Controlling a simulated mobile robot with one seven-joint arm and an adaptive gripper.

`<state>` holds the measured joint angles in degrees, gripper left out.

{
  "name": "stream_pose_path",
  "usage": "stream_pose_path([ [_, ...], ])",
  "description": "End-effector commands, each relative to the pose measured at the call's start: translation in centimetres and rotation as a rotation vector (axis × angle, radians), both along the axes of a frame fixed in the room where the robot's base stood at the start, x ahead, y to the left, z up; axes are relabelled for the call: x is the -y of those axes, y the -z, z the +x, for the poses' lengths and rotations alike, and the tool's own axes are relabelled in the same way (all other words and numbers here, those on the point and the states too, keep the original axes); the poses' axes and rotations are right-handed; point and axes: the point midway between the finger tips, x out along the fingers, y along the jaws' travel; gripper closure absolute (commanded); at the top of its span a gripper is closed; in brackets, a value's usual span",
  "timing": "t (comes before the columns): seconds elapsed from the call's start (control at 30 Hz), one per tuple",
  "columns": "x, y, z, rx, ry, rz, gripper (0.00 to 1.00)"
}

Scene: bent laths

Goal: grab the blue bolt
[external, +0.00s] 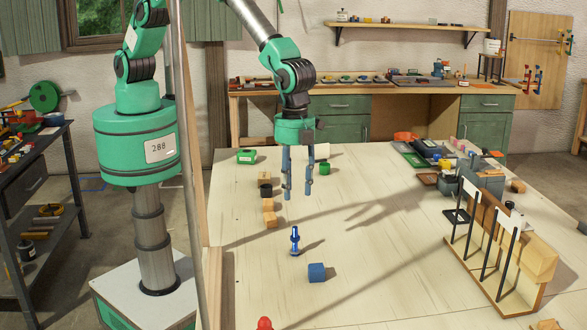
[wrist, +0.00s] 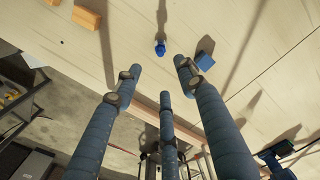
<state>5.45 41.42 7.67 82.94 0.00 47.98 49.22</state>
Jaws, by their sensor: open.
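The blue bolt (external: 294,241) stands upright on the pale wooden table, near the middle of the external view. It also shows in the wrist view (wrist: 160,48), just beyond the fingertips. My gripper (external: 298,190) hangs above the table with its fingers pointing down, open and empty. In the external view it is above the bolt in the picture, apart from it. In the wrist view, my gripper's fingers (wrist: 160,80) are spread, with the bolt beyond the space between them.
A blue block (external: 317,272) lies close to the bolt. Several wooden blocks (external: 269,205) line the left side, with a green cylinder (external: 324,169) behind. A wooden rack (external: 495,250) stands at the right, and a red-topped piece (external: 264,323) at the front. The table's centre right is clear.

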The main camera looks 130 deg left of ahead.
Motion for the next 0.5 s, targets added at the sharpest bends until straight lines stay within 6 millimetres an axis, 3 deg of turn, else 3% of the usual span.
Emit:
stream_pose_path([
  [0.27,0.0,0.2,0.0,-0.001,-0.001,-0.001,0.59],
  [0.5,0.0,2.4,-0.1,-0.002,-0.001,0.000,0.59],
])
